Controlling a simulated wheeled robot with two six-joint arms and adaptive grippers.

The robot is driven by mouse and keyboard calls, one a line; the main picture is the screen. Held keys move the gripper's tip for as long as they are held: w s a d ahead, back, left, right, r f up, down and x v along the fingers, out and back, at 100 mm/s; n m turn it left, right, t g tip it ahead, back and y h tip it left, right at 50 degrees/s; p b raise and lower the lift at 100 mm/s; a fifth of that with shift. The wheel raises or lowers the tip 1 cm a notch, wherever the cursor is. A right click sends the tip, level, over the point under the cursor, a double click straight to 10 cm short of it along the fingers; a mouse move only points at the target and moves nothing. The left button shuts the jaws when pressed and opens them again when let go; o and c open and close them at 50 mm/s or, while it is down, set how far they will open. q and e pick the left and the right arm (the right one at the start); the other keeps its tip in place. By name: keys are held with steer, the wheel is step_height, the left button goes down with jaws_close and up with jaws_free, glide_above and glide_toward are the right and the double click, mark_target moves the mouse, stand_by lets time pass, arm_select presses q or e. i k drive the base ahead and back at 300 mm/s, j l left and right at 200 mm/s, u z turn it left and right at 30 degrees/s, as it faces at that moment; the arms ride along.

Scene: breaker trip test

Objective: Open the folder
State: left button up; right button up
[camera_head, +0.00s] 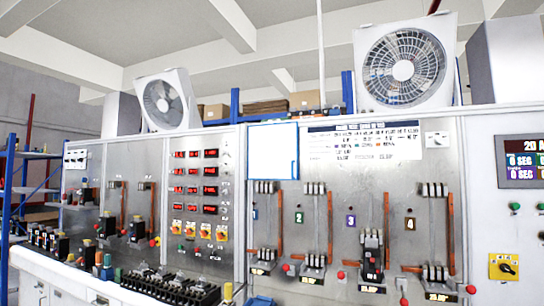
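A flat white rectangle with a blue edge (272,151), which looks like the folder, is upright against the metal test panel near the middle of the view. Its plain white face is toward me and it appears closed. A small darker mark shows near its right edge. Its lower edge is just above a row of breaker contacts. Neither of my grippers shows in this view, and nothing is touching the folder.
A printed chart (364,142) is right of the folder. Numbered breaker stations with orange bars and red knobs line the panel below. A bench (75,285) at the left carries several breakers. A display (522,160) is at far right. Two fans stand on top.

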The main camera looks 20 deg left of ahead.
mark_target(273, 148)
steer(key=i+j+u, duration=0.1)
steer(key=j, duration=0.35)
steer(key=i+j, duration=0.3)
steer(key=j, duration=0.15)
steer(key=i+j+u, duration=0.15)
steer(key=j, duration=0.25)
steer(key=i+j, duration=0.3)
steer(key=j+u, duration=0.05)
steer(key=j, duration=0.1)
